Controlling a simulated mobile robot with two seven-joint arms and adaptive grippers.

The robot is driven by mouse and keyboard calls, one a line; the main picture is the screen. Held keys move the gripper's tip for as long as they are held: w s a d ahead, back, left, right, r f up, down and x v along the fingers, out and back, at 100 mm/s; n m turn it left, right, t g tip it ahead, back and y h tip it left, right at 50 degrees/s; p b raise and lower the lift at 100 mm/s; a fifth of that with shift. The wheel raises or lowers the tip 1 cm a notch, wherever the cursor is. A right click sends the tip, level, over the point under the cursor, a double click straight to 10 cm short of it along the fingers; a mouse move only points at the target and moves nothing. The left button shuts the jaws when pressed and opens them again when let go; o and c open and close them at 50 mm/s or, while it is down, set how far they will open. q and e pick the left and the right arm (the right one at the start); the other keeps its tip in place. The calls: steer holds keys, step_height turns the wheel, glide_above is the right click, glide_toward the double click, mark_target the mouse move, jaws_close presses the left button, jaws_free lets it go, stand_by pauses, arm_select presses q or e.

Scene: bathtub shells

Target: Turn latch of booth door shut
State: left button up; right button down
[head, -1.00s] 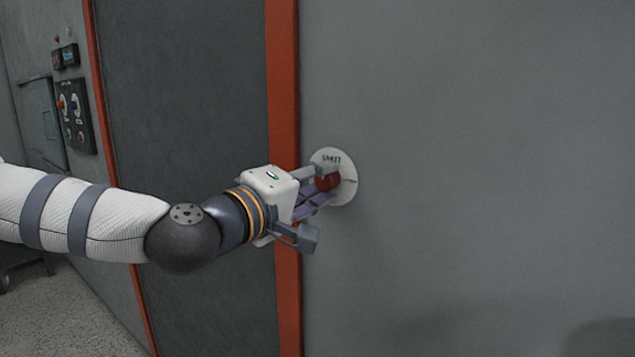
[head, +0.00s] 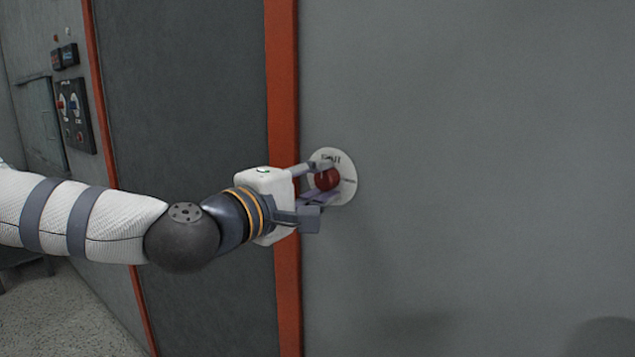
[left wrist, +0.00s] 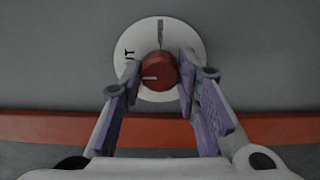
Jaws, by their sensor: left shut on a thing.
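The latch is a red round knob (head: 327,179) on a white round plate (head: 347,188) on the grey panel. The plate has lettering at its top and a dark line at its right in the head view. My left gripper (head: 320,180) is shut on the knob. In the left wrist view the knob (left wrist: 157,72) sits between the purple-padded fingers, with the right finger close against it. A short white mark on the knob points left there, near the letters "UT" on the plate (left wrist: 190,37). The rest of the word is hidden by a finger. My right gripper is not in view.
A red-orange vertical strip (head: 283,90) runs between the dark panel (head: 180,90) and the light grey panel (head: 480,120). A control panel (head: 75,115) with knobs is on the far left wall. The grey panel right of the latch is clear.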

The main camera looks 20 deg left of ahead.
arm_select(q)
steer(key=shift+r, duration=0.1)
steer(key=o, duration=1.2)
steer(key=shift+w, duration=0.1)
steer(key=shift+c, duration=0.2)
steer(key=v, duration=0.7)
steer(key=shift+s, duration=0.3)
